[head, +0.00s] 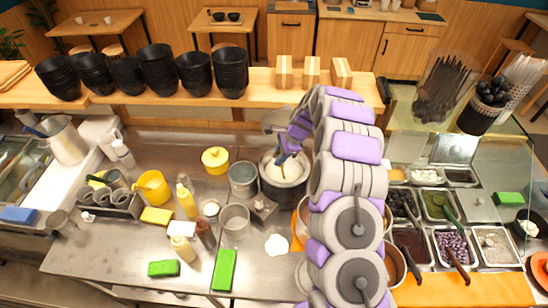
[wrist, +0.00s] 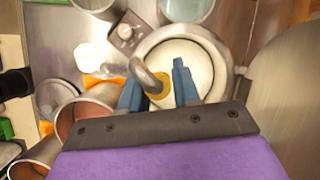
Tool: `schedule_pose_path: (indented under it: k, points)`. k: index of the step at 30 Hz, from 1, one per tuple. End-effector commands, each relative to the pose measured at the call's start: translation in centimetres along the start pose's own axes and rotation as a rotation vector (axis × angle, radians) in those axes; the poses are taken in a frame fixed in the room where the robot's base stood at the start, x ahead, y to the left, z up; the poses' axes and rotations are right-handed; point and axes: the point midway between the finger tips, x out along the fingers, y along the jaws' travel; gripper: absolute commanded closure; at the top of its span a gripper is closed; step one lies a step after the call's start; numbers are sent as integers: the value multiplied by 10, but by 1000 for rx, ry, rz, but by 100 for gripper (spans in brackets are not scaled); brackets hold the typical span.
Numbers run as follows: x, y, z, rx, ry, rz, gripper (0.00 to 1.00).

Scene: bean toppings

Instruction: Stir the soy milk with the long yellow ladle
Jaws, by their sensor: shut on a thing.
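The pot (head: 283,193) stands on the steel counter, just left of my arm, with white soy milk (head: 294,172) inside. In the wrist view the pot's rim (wrist: 222,48) circles the soy milk (wrist: 196,58). My gripper (head: 284,157) is over the pot, pointing down. In the wrist view my gripper (wrist: 157,88) has its blue fingers on either side of the long yellow ladle (wrist: 158,94) and is shut on it near the hooked grey top of the handle. The ladle stands roughly upright over the milk; its bowl is hidden.
A metal container (head: 243,179) stands left of the pot, with a yellow pot (head: 215,161) farther left. Topping trays (head: 453,245) are to the right. Black bowls (head: 230,72) line the shelf behind.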

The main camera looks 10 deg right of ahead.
Motion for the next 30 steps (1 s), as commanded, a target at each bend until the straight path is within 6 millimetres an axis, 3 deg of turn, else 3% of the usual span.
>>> schedule_pose_path:
  k: [10,18,30]
  points:
    - [2,-22,1,-1,0,-1,100]
    - [7,-9,16,-1,-2,2,100]
    - [9,-7,20,0,0,-1,100]
